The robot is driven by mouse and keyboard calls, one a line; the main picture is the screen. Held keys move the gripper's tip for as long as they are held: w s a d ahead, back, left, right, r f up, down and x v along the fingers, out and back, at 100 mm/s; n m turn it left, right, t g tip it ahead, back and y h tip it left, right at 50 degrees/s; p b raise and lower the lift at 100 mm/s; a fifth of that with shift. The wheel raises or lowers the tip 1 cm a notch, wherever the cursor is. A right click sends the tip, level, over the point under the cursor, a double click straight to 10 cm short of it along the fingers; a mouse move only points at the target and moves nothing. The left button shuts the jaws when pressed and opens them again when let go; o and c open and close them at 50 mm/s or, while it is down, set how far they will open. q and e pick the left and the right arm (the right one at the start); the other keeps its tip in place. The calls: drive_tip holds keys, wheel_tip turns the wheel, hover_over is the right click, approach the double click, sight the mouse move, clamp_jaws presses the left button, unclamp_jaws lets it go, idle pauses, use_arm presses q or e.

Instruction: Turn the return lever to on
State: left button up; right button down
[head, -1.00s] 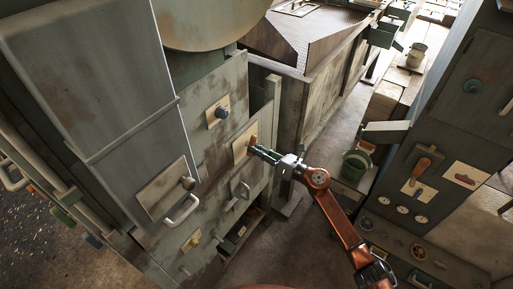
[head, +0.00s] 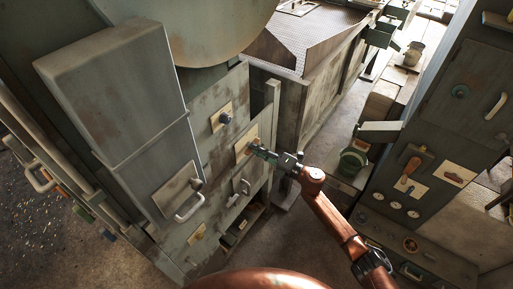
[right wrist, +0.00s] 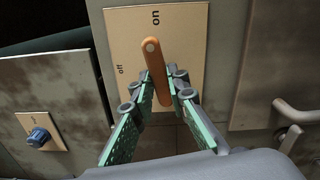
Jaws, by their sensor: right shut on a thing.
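The return lever is an orange-brown handle (right wrist: 154,65) on a cream plate (right wrist: 190,60) marked "on" and "off" in the right wrist view. Its round end points up, just below the word "on"; "off" stands to its left. My right gripper (right wrist: 162,92) has its green-padded fingers on both sides of the handle, shut on it; the lower part is partly hidden by the fingers. In the head view, the plate (head: 246,137) is on the grey cabinet front, with my right gripper (head: 256,151) reaching it from the right. My left gripper is not in view.
A blue knob (right wrist: 39,137) on its own plate is to the left in the right wrist view. A bar handle (right wrist: 298,115) is to the right. In the head view, another cabinet (head: 440,120) with a red-brown lever (head: 412,166) stands at right; open floor (head: 290,225) lies between.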

drive_tip(key=shift+m+p, duration=0.65)
drive_tip(key=shift+m, duration=0.55)
drive_tip(key=c, duration=1.9)
unclamp_jaws()
drive_tip(key=shift+d, duration=0.1)
drive_tip(key=v, duration=1.2)
